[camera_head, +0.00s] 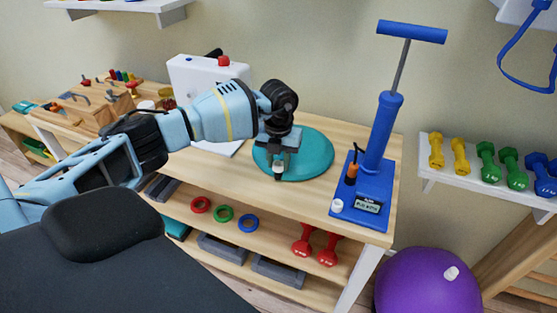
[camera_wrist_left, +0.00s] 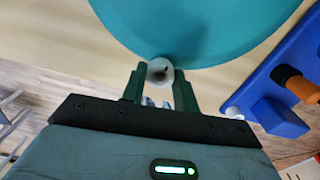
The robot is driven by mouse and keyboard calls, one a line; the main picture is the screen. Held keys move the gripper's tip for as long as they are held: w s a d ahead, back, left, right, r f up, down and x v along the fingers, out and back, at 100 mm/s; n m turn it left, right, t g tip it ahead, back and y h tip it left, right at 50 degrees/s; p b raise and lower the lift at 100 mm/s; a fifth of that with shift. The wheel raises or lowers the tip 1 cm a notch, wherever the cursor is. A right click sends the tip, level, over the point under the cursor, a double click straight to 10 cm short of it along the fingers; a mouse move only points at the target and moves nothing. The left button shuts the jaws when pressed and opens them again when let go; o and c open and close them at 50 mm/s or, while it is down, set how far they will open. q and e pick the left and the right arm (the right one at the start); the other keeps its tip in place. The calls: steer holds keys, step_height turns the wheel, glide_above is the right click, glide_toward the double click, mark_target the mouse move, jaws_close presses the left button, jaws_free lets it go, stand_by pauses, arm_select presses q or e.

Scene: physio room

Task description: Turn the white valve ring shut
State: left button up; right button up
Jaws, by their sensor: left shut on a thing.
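A teal round cushion (camera_head: 310,155) lies on the wooden table; its edge also fills the top of the left wrist view (camera_wrist_left: 195,25). The white valve ring (camera_wrist_left: 160,71) sits at the cushion's near edge, with a dark hole in its middle. My left gripper (camera_wrist_left: 160,84) is shut on the ring, one dark green finger on each side. In the head view my left gripper (camera_head: 279,165) points down, and a small part of the white ring (camera_head: 278,177) shows below its fingers. How far the ring is turned I cannot tell. My right gripper is not in view.
A blue pump (camera_head: 377,150) stands to the right on the table, with an orange-black nozzle (camera_head: 352,170) and a white knob (camera_head: 337,205) at its base. A white box (camera_head: 190,72) stands behind my left arm. A purple ball (camera_head: 425,285) is at the lower right.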

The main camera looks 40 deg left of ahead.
arm_select(q)
steer(key=m, duration=0.4)
steer(key=shift+m, duration=0.3)
steer(key=m, duration=0.6)
stand_by(0.5)
steer(key=o, duration=1)
